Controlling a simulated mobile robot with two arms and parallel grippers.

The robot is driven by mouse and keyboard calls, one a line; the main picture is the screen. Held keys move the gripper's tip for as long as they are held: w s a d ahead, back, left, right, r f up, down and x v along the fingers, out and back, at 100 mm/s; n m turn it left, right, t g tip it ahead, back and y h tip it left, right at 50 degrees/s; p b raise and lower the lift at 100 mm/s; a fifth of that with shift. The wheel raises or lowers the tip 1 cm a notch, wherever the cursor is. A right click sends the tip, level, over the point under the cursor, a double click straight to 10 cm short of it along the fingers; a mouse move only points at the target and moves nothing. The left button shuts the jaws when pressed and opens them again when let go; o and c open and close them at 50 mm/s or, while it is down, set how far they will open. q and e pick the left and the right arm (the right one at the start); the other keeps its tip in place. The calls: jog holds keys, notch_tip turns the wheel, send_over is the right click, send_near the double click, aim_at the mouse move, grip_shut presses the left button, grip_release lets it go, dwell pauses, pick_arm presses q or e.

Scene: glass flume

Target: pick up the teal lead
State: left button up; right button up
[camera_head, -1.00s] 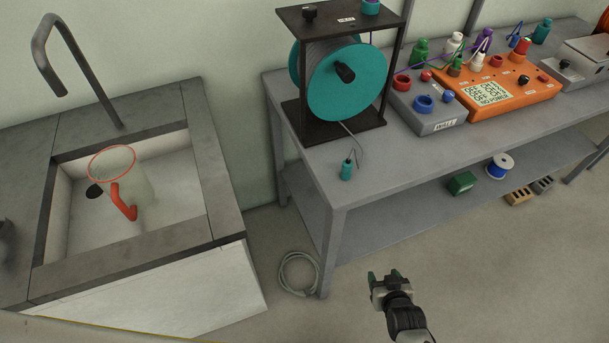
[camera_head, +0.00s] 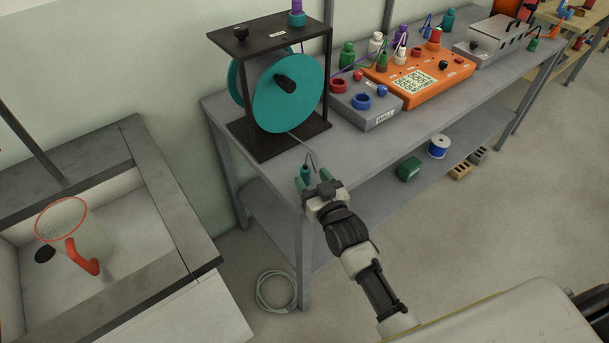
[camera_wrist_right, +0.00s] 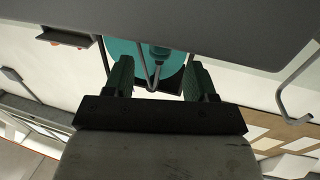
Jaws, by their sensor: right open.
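My left gripper is out of view.
The grey bench (camera_head: 350,143) holds a grey box (camera_head: 368,105) and an orange unit (camera_head: 420,75) with several plugs, right of the reel. A sink (camera_head: 120,262) with a red-handled jug (camera_head: 85,235) is at left. A coiled hose (camera_head: 276,290) lies on the floor.

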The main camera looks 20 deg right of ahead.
aim_at(308, 172)
jog(key=w, duration=0.4)
jog(key=shift+w+a, duration=0.25)
jog(key=shift+a, duration=0.05)
jog(key=shift+s, duration=0.1)
jog(key=shift+c, duration=0.3)
jog(key=c, duration=0.9)
